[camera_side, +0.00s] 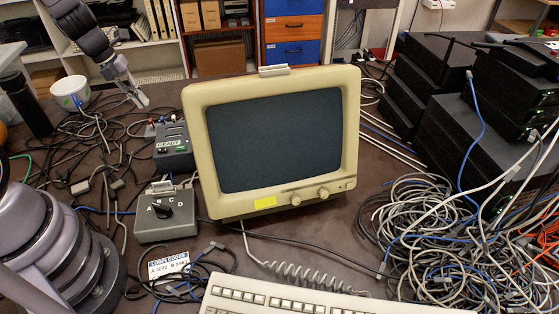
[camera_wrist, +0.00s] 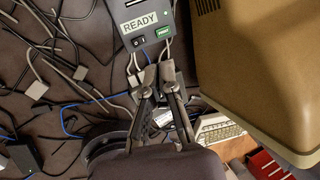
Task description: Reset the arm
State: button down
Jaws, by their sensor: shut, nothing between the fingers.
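My gripper (camera_side: 138,97) is at the upper left in the side view, above the cables on the table, to the left of and behind the grey device labelled READY (camera_side: 173,147). In the wrist view my gripper (camera_wrist: 158,72) points toward that READY device (camera_wrist: 143,22), with its fingertips together and nothing between them. How far the fingertips are from the device in depth is hard to tell.
A beige monitor (camera_side: 275,130) stands mid-table, with a switch box (camera_side: 165,220), a login-codes card (camera_side: 170,266) and a keyboard (camera_side: 300,300) nearby. Black network boxes (camera_side: 430,110) and tangled cables (camera_side: 440,230) fill the right. A white bowl (camera_side: 70,91) and black cylinder (camera_side: 27,105) stand left.

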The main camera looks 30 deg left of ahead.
jog(key=w+a+r+n+t+y, duration=0.1)
jog(key=w+r+n+t+y, duration=0.25)
jog(key=r+n, duration=0.45)
jog(key=s+a+r+n+t+y, duration=0.15)
jog(key=s+r+n+y, duration=0.25)
jog(key=r+n, duration=0.6)
jog(key=s+d+r+n+g+h, duration=0.1)
jog(key=s+d+n+h, duration=0.1)
jog(key=s+d+n, duration=0.2)
jog(key=s+d+r+n+g+h, duration=0.1)
jog(key=s+d+n+h, duration=0.1)
jog(key=s+d+n, duration=0.3)
jog(key=s+d, duration=0.3)
jog(key=s, duration=0.4)
jog(key=shift+s+r+h, duration=0.35)
jog(key=shift+s+r, duration=0.05)
